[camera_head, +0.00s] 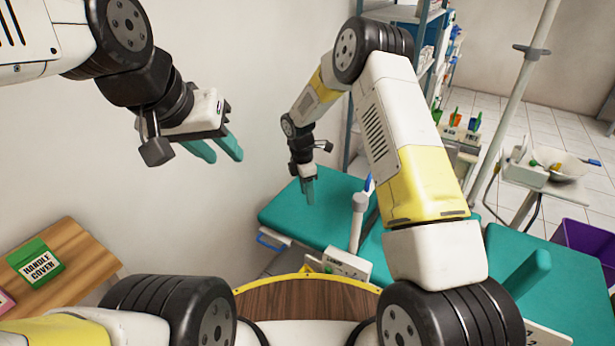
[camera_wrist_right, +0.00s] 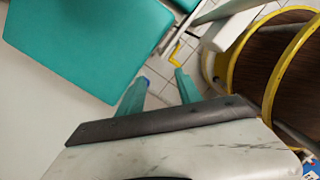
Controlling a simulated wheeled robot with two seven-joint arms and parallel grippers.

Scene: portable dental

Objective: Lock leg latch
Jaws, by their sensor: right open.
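A small yellow hooked piece (camera_wrist_right: 175,53) shows by a thin pale leg below the teal padded surface (camera_wrist_right: 90,45) in the right wrist view; I cannot tell whether it is the leg latch or how it is set. My right gripper (camera_wrist_right: 160,90) is open and empty, its teal fingers pointing toward the yellow piece and apart from it. In the head view my right gripper (camera_head: 309,190) hangs over the left part of the teal padded bed (camera_head: 335,205). My left gripper (camera_head: 225,153) is open and empty, raised in front of the wall.
A blue handle (camera_head: 272,241) sits at the bed's left edge. A white post (camera_head: 357,222) stands near the bed's middle. A wooden table (camera_head: 75,262) with a green box (camera_head: 36,262) is at lower left. A purple bin (camera_head: 585,243) is at right.

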